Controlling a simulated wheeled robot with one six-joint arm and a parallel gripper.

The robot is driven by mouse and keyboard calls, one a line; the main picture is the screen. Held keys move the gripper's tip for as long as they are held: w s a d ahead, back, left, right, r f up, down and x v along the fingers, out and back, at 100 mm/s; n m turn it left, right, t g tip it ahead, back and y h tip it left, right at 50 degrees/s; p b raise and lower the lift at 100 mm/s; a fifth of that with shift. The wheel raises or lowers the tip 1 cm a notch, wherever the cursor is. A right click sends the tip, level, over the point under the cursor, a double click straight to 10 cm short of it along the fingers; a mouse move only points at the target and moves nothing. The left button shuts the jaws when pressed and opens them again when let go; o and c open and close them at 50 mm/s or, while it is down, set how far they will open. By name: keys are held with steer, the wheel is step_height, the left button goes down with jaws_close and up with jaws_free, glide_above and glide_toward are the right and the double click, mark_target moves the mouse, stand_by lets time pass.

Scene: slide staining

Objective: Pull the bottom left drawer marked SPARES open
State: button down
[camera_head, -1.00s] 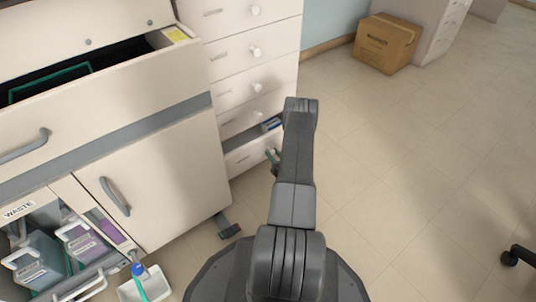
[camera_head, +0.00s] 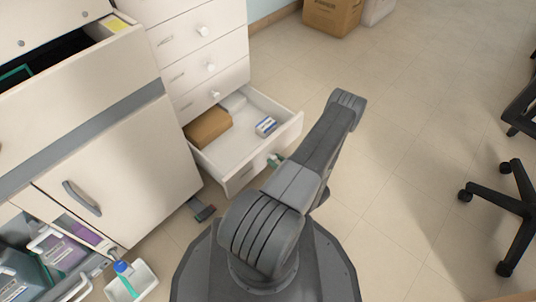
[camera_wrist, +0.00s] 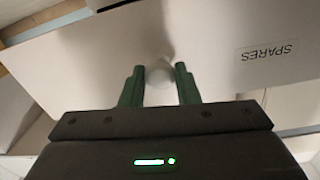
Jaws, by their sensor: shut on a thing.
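The bottom drawer (camera_head: 233,146) of the white drawer column stands pulled well out in the head view. A brown box (camera_head: 209,127) and a small blue and white box (camera_head: 266,126) lie inside it. In the wrist view the drawer front (camera_wrist: 105,55) bears an upside-down SPARES label (camera_wrist: 270,52). Its round white knob (camera_wrist: 159,76) sits between the green fingers of my gripper (camera_wrist: 159,82), which is shut on it. In the head view my gripper (camera_head: 275,160) shows only in part at the drawer front, the rest behind my arm.
The drawers above are closed. A white cabinet (camera_head: 115,165) with an open upper drawer stands at left. A small white tray (camera_head: 148,278) lies on the floor. A chair base (camera_head: 508,205) is at right. The floor between is clear.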

steer(key=shift+v, duration=1)
steer(key=shift+w+d, duration=0.15)
steer(key=c, duration=1.1)
jaws_free()
steer(key=b+v, duration=0.2)
steer(key=v, duration=1.1)
steer(key=shift+s+d, duration=0.25)
steer(key=shift+s, duration=0.05)
steer(key=shift+w+a, duration=0.1)
steer(key=shift+w, duration=0.05)
steer(key=shift+p+x, duration=1)
steer(key=shift+x, duration=5.7)
steer(key=shift+a, duration=0.1)
steer(key=shift+r, duration=0.1)
